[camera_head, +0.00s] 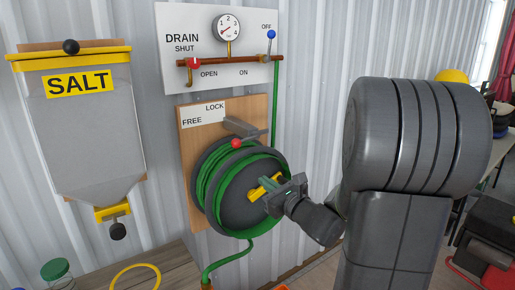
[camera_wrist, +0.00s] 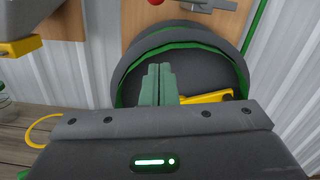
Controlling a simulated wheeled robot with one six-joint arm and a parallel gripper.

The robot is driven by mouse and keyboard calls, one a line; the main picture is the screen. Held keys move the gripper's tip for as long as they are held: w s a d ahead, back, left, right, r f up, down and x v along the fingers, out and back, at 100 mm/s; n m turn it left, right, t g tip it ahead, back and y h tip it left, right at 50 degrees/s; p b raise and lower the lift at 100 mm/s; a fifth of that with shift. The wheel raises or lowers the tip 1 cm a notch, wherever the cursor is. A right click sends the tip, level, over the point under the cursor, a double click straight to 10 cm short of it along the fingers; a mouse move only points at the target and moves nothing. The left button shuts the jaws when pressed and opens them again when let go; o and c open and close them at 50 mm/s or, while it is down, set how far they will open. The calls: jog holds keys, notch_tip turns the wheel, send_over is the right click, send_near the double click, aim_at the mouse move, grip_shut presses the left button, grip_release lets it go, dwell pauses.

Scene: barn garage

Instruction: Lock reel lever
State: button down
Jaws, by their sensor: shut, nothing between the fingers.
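The hose reel (camera_head: 235,207) is a dark drum wound with green hose, mounted on a wooden board (camera_head: 190,147). A red knob (camera_head: 236,143) sits at the reel's upper edge, just below a grey bar-like part (camera_head: 242,127). How knob and bar join is unclear. FREE and LOCK are printed on a white label (camera_head: 203,113) above. My gripper (camera_head: 268,190) is in front of the drum, below the knob, beside a yellow handle (camera_wrist: 207,97). In the wrist view its greenish fingers (camera_wrist: 158,72) are together and empty. The red knob (camera_wrist: 155,2) is cut by the top edge there.
A salt hopper (camera_head: 88,125) hangs at left above a wooden bench (camera_head: 175,261). A drain panel (camera_head: 178,50) with a gauge, a red-knobbed valve and a blue-knobbed lever is above the reel. A green pipe (camera_head: 276,105) runs down right of the board.

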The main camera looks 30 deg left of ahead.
aim_at(246, 140)
jog(key=shift+s+d+r, duration=0.1)
jog(key=shift+s, duration=0.1)
jog(key=w+a+r+p, duration=0.4)
jog(key=a, duration=0.6)
jog(key=shift+w+r+p, duration=0.15)
jog(key=shift+p, duration=0.2)
jog(key=shift+r, duration=0.1)
jog(key=shift+a+r+m, duration=0.1)
jog(key=shift+r+m, duration=0.05)
jog(key=shift+m, duration=0.15)
